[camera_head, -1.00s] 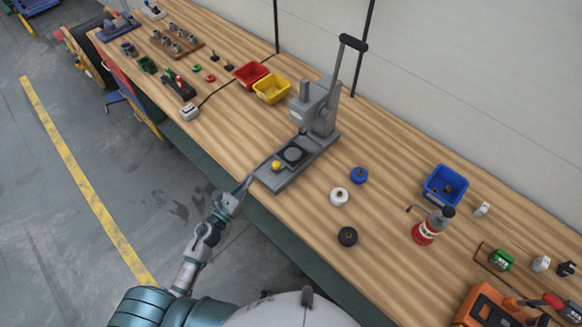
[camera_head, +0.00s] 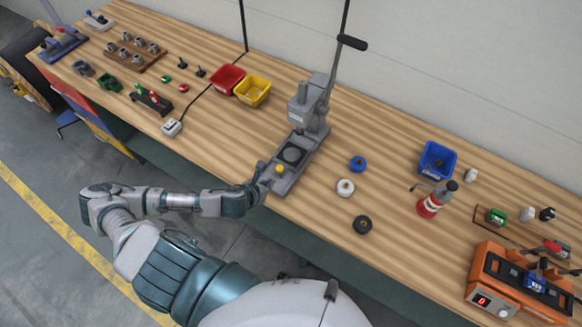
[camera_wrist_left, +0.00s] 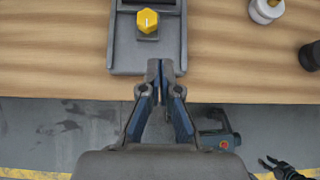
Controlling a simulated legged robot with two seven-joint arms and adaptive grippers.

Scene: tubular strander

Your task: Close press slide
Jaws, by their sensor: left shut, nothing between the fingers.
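The grey press (camera_head: 308,112) stands on the wooden bench, with a long lever (camera_head: 341,62) with a black handle raised upright. Its slide (camera_head: 292,154) bears a dark round disc and sticks out toward the bench's front edge. A yellow knob (camera_head: 279,169) is at the slide's front; it also shows in the left wrist view (camera_wrist_left: 148,21). My left gripper (camera_head: 263,176) is shut and empty at the front end of the press base.
A white (camera_head: 345,187), a blue (camera_head: 358,163) and a black round piece (camera_head: 362,225) lie right of the press. Red (camera_head: 227,79) and yellow bins (camera_head: 253,91) stand behind left. A red bottle (camera_head: 436,199) and blue bin (camera_head: 438,160) stand right.

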